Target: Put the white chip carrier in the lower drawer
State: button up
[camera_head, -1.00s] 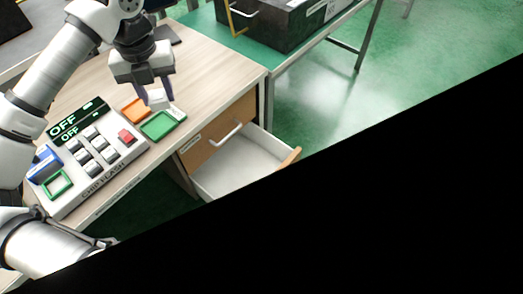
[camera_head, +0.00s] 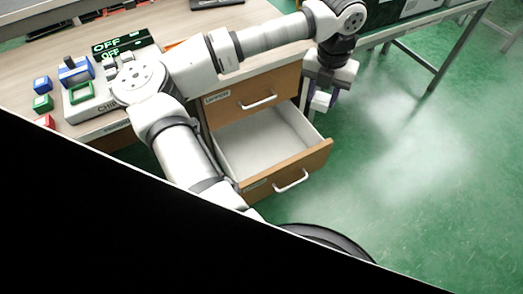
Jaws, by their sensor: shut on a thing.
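The white chip carrier (camera_head: 321,101) is held between the fingers of my gripper (camera_head: 322,102), which points down. The gripper is at the right of the desk, above and beyond the far right corner of the open lower drawer. The lower drawer (camera_head: 262,145) is pulled out, with a white, empty-looking inside and a wooden front (camera_head: 300,170) with a white handle. The upper drawer (camera_head: 250,97) above it is shut. My arm reaches across the desk and hides part of its top.
A chip flash panel (camera_head: 100,95) with OFF displays stands on the desk at left, partly behind my arm. Blue (camera_head: 42,84) and green (camera_head: 43,103) blocks lie beside it. Green floor is clear to the right; a second table (camera_head: 420,22) stands behind.

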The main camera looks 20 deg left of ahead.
jog(key=a+f+b, duration=0.3)
jog(key=f+b, duration=0.1)
jog(key=f, duration=0.7)
jog(key=a+f+n+b, duration=0.1)
jog(key=a+f+b, duration=0.3)
jog(key=f, duration=0.8)
jog(key=a+f+n+b, duration=0.1)
jog(key=a+f+b, duration=0.3)
jog(key=f, duration=0.8)
jog(key=shift+s, duration=0.3)
jog(key=shift+f, duration=0.2)
jog(key=w+a+b, duration=0.1)
jog(key=w+a, duration=0.1)
jog(key=a, duration=0.1)
jog(key=shift+w, duration=0.2)
jog(key=shift+f, duration=0.55)
jog(key=shift+f, duration=0.2)
jog(key=o, duration=1)
jog(key=shift+o, duration=0.2)
